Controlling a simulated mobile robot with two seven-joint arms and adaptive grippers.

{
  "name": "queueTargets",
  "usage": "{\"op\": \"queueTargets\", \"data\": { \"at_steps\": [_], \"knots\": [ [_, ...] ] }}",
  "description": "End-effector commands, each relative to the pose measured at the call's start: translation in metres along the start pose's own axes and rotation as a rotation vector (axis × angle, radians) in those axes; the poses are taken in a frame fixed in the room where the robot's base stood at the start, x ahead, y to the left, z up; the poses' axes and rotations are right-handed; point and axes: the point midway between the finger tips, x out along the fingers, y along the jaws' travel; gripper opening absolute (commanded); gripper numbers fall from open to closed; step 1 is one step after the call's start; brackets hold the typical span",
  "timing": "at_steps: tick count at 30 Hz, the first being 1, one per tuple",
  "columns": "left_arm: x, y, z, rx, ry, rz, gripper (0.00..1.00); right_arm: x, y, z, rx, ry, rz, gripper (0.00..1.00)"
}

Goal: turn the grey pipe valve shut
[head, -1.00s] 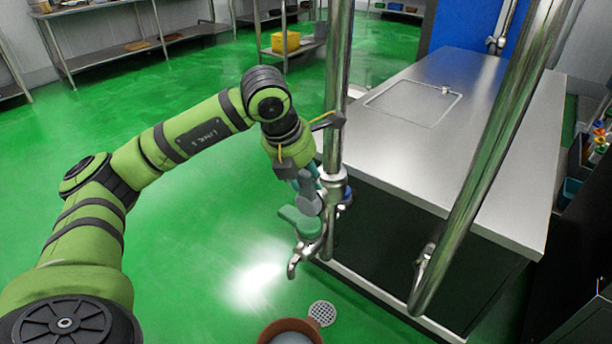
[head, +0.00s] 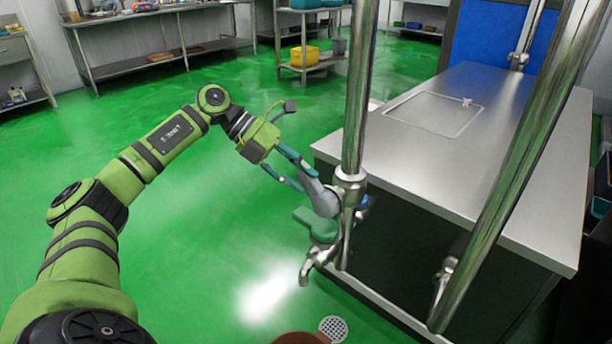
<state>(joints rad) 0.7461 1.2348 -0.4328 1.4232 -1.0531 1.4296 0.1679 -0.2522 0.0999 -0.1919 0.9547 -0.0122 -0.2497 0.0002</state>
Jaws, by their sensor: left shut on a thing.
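The grey valve handle (head: 322,199) sits on the upright steel pipe (head: 357,120), just below a joint in it, and points up and to the left. My left gripper (head: 301,176) reaches it from the upper left, its teal fingers shut on the handle's outer end. The handle's inner end is in clear view; its outer end is partly hidden between the fingers. My right gripper is not in view.
A green handle (head: 317,224) sits just below the grey one, above a steel spout (head: 310,268). A blue handle (head: 363,204) shows behind the pipe. A steel counter (head: 430,165) stands close on the right, with a thick slanting pipe (head: 510,160) in front. Open green floor lies left.

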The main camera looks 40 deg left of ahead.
Motion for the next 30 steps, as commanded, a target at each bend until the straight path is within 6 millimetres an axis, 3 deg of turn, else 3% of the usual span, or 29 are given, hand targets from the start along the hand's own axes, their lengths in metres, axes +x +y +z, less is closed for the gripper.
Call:
{"op": "queueTargets", "data": {
  "at_steps": [15,26,30],
  "knots": [
    [0.013,0.041,-0.004,-0.184,-0.001,-0.437,0.00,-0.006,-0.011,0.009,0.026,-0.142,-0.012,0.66],
    [0.020,0.053,-0.007,-0.259,0.000,-0.621,0.00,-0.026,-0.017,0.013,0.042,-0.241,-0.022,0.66],
    [0.021,0.054,-0.008,-0.273,0.001,-0.654,0.00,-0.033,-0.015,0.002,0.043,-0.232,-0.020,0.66]
  ]
}}
